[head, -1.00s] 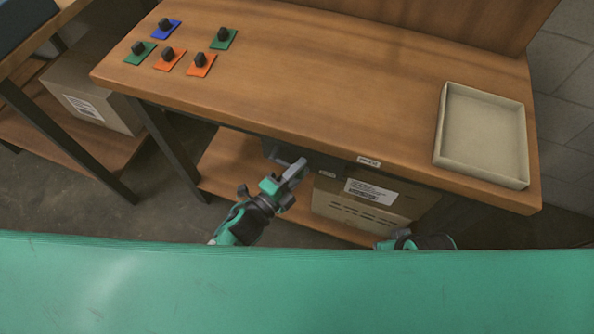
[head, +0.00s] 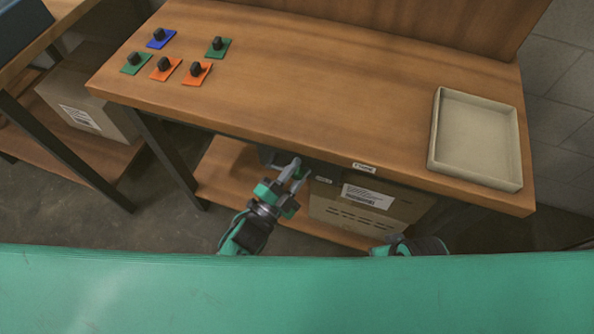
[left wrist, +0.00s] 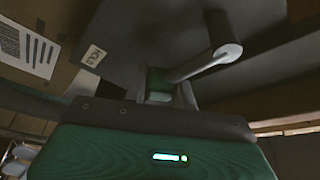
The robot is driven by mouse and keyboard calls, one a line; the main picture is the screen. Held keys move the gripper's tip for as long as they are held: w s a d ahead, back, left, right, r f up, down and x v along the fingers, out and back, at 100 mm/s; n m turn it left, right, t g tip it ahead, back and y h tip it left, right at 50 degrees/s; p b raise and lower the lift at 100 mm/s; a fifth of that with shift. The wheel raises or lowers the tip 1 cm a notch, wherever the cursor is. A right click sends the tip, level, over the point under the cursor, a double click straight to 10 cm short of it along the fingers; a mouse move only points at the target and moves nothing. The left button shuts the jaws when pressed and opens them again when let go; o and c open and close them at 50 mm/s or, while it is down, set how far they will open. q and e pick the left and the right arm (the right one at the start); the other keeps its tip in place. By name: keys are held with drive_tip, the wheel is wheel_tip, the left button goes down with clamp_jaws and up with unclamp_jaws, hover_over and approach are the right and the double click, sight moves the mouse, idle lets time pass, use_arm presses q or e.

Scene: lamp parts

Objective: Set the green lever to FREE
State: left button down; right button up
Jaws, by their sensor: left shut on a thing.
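The lever shows in the left wrist view as a light grey arm (left wrist: 202,65) with a thick round end and a small green part (left wrist: 157,86) at its lower end. It is mounted under the workbench. My left gripper (head: 294,174) is shut on the lever, just below the bench's front edge; its fingertips are partly hidden in the wrist view. A small pale label (left wrist: 92,55) is left of the lever; its text is too blurred to read. My right gripper cannot be made out; only part of my right arm shows at the bottom of the head view.
The workbench top (head: 300,85) carries several coloured plates with black knobs at the left and an empty beige tray (head: 432,145) at the right. A cardboard box (head: 340,213) stands on the shelf below. A pale label (head: 364,168) is on the bench's front edge.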

use_arm(q)
drive_tip(key=c, duration=1.2)
unclamp_jaws()
drive_tip(key=shift+o, duration=0.4)
